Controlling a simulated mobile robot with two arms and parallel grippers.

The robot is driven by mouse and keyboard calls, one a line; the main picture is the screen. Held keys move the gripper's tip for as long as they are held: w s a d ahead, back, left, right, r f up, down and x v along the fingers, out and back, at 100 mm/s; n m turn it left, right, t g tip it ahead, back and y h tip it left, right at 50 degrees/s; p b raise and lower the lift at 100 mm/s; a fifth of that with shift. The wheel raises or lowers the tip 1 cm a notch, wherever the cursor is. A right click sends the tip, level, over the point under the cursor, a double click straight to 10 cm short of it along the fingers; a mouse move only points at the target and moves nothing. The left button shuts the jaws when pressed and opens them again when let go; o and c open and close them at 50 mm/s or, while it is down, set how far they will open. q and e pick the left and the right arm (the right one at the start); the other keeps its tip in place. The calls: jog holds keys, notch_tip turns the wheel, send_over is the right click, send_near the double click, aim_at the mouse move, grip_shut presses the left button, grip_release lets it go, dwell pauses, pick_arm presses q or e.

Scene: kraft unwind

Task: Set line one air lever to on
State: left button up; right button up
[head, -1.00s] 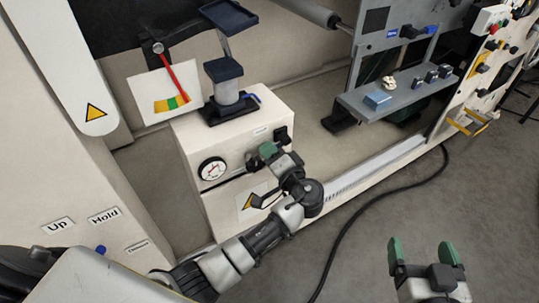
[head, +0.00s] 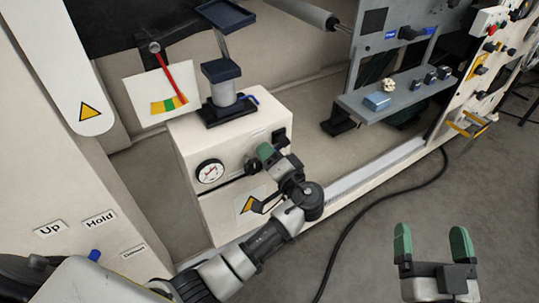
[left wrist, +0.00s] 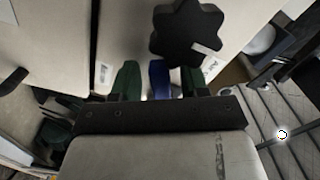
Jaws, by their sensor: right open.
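A blue lever (left wrist: 158,80) shows in the left wrist view, upright in the picture between the two green fingertips of my left gripper (left wrist: 158,84). A thin gap shows on each side of it, so the fingers are open around it. In the head view my left gripper (head: 266,153) is at the front of the cream cabinet (head: 225,205), and its fingers hide the blue lever there. I cannot read on or off from the lever. My right gripper (head: 432,245) is open and empty over the floor at lower right.
A black star knob (left wrist: 187,32) is close to the left fingers. The cabinet front carries a round gauge (head: 210,172) and a black knob (head: 280,137). A grey shelf (head: 400,95) stands to the right.

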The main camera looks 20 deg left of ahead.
pick_arm(q)
jog(key=shift+s+d, duration=0.15)
jog(key=shift+d, duration=0.05)
jog(key=p+v, duration=0.1)
jog(key=v, duration=0.9)
pick_arm(e)
jog(key=f+g, duration=0.2)
jog(key=f, duration=0.1)
jog(key=d+f+g+h, duration=0.1)
jog(key=g, duration=0.1)
jog(key=shift+s+f, duration=0.1)
jog(key=shift+f, duration=0.15)
pick_arm(q)
jog(key=shift+s+d, duration=0.1)
jog(key=shift+s, duration=0.05)
